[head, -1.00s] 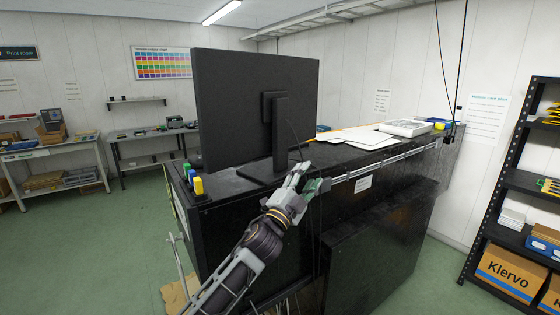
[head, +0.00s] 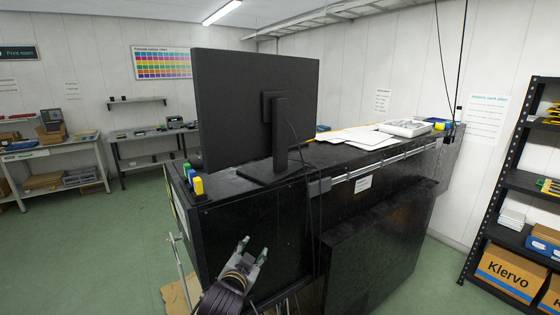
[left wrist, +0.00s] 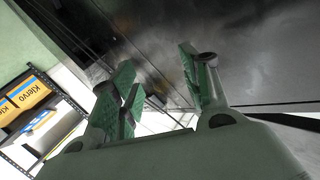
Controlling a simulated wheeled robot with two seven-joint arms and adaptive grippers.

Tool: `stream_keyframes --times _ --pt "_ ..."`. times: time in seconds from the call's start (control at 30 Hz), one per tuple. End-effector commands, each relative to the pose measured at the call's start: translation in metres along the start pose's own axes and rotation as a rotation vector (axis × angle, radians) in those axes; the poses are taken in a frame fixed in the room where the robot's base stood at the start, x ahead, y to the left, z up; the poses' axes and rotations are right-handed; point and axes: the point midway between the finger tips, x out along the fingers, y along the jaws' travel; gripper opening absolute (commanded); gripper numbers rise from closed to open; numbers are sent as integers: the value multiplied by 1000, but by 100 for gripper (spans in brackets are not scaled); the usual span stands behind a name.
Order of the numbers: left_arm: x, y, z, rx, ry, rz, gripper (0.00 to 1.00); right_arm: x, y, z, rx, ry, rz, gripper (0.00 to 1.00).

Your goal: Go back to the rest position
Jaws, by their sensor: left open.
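My left gripper (head: 252,249) is low in front of the black cabinet (head: 225,235), below its top edge. Its fingers are apart and nothing is between them. In the left wrist view the two green-padded fingers (left wrist: 165,90) also stand apart and empty, with a dark cabinet face behind them. Small ink bottles stand at the cabinet's left corner, a yellow one (head: 198,186) in front and blue and green ones behind it. My right gripper does not show.
A large monitor (head: 235,110) stands on the cabinet top. White sheets (head: 357,137) lie farther back. A shelf rack (head: 515,180) with Klervo boxes (head: 507,275) stands at the right. Open green floor (head: 110,250) lies to the left.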

Motion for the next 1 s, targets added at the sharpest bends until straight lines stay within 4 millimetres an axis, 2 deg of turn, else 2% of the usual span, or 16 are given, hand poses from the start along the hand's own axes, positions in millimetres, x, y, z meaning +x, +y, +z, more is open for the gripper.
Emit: stream_keyframes --times 0.03,0.1,0.27,0.5,0.8,1.0 --pt "-6 2 16 -23 -42 9 46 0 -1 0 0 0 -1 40" --pt "-15 4 36 -54 -98 22 46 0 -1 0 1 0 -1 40" --pt "-38 8 80 -120 -225 49 46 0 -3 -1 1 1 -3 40" --pt "-81 18 141 -210 -416 92 46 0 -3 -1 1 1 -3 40" --pt "-148 30 206 -309 -653 146 46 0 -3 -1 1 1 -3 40" --pt "-194 38 238 -359 -796 178 46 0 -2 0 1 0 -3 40"
